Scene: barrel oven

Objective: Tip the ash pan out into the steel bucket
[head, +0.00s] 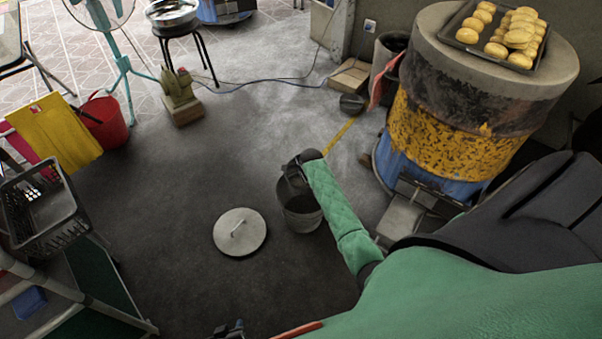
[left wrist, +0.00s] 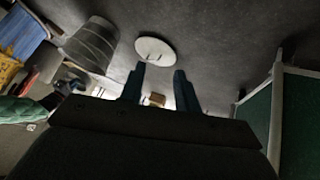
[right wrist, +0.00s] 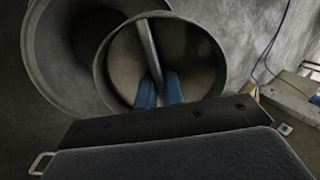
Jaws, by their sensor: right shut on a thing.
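The grey steel bucket (head: 302,216) stands on the floor in the head view; it also shows in the left wrist view (left wrist: 90,46). My right gripper (right wrist: 159,82) is shut on the bar handle of a round metal pan (right wrist: 194,62), which seems to be the ash pan. In the head view this dark pan (head: 293,180) is over the bucket, overlapping its far rim. In the right wrist view the pan overlaps the bucket's wide mouth (right wrist: 48,45). Whether ash lies in it is unclear. My left gripper (left wrist: 158,80) is open and empty, low in the head view.
A round lid (head: 240,232) with a handle lies on the floor left of the bucket. The barrel oven (head: 440,130) stands at the right, bread tray (head: 468,37) on top. A black crate (head: 42,215) and a red bucket (head: 103,122) are at the left.

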